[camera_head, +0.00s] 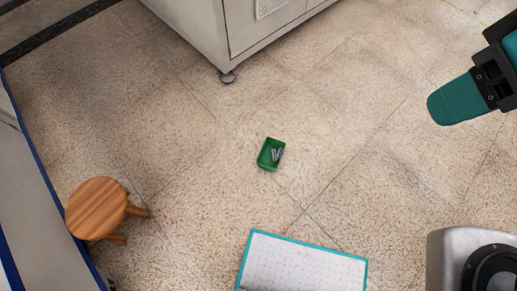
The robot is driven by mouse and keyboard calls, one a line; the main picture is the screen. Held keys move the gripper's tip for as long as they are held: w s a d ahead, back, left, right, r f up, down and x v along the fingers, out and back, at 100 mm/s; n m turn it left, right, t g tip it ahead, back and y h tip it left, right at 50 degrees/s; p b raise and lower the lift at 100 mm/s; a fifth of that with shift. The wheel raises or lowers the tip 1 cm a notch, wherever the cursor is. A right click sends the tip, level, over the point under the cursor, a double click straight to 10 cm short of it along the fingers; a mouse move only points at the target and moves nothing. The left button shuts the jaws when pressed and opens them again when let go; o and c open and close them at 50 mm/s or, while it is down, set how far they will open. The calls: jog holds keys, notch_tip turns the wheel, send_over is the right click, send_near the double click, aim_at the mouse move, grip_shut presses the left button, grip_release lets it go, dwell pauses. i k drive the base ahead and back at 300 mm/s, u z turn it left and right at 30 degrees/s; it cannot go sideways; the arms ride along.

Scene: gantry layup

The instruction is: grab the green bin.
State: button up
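The green bin (266,160) is a small open box on the speckled floor near the middle of the view. Several grey metal pieces (277,155) lie in it. Part of my gripper (460,100) shows at the upper right, with a teal finger on a black mount. It is well to the right of the bin and apart from it. The rest of the gripper is cut off by the frame edge, so I cannot tell its opening. Nothing is seen held in the visible part.
A round wooden stool (97,207) stands at the lower left beside a blue-edged grey panel (35,200). A grey cabinet (195,25) on a caster is at the top. A white, teal-rimmed board (300,265) is at the bottom. Floor around the bin is clear.

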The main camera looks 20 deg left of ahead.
aim_at(264, 160)
jog(key=u, duration=0.6)
jog(key=i, duration=0.6)
jog(key=u, duration=1)
jog(key=i, duration=0.25)
jog(key=u, duration=0.2)
